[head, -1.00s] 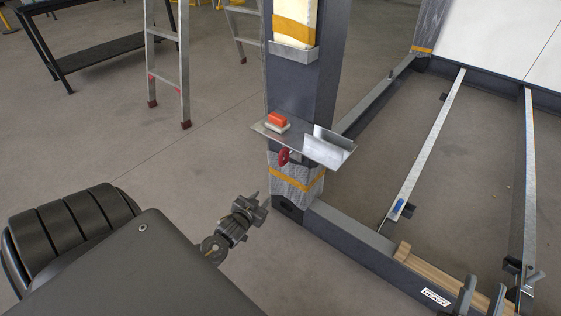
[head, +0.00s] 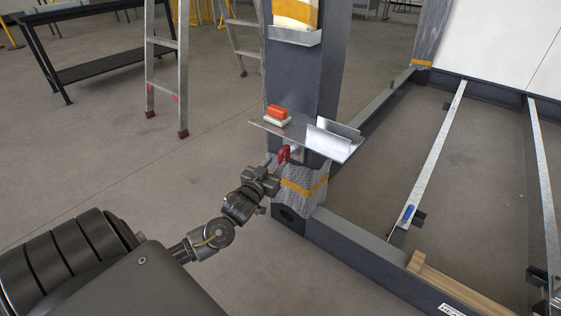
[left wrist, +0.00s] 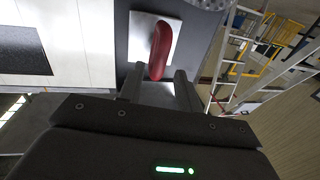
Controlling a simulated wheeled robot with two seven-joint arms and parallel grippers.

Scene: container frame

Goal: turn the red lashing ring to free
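The red lashing ring (head: 284,154) hangs below the small metal shelf on the dark post in the head view. In the left wrist view it is a long red loop (left wrist: 160,48) in front of a pale square plate (left wrist: 141,36). My left gripper (head: 274,168) is right at the ring, its fingers pointing toward it. In the left wrist view its two fingers (left wrist: 159,82) are apart, and the ring's near end lies between the lines of their tips. I cannot tell whether either finger touches it. My right gripper is not in view.
The metal shelf (head: 268,129) above the ring carries an orange-and-white block (head: 277,114) and an angled metal channel (head: 335,141). The post (head: 306,80) and the low frame beam (head: 350,247) stand close to my gripper.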

